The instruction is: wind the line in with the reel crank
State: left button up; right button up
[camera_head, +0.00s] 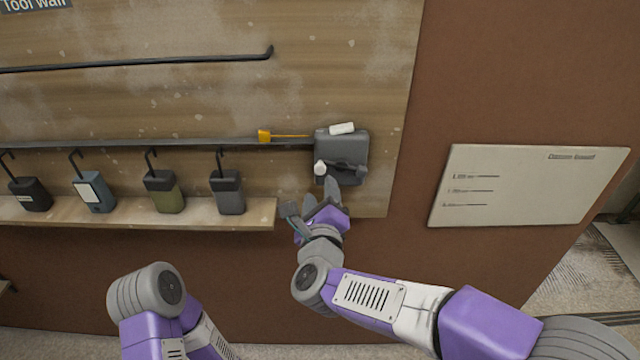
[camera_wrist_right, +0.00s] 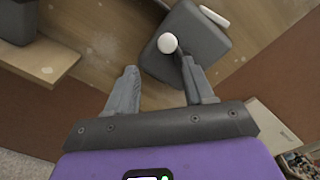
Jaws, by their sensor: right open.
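The reel is a dark grey box (camera_head: 350,143) on the wall board, with a white tab on top. Its dark crank arm (camera_head: 347,167) crosses the front and ends in a white knob (camera_head: 320,169). An orange line (camera_head: 288,136) runs left from the box to an orange tag (camera_head: 264,135). My right gripper (camera_head: 326,187) is open just below the knob. In the right wrist view the fingers (camera_wrist_right: 158,72) are apart and empty, with the knob (camera_wrist_right: 167,43) just beyond the tips. The right finger overlaps the crank arm; contact cannot be told. My left gripper is out of view.
A dark rail (camera_head: 200,144) runs left from the box. A pale notice board (camera_head: 525,187) is on the brown wall to the right, with clear wall between.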

aim_at(320, 171)
jog(key=shift+m, duration=0.7)
jog(key=w, duration=0.2)
jog(key=w+r, duration=0.1)
jog(key=w, duration=0.4)
jog(key=shift+a+r, duration=0.1)
jog(key=shift+r, duration=0.2)
jog(key=shift+c, duration=0.2)
grip_shut()
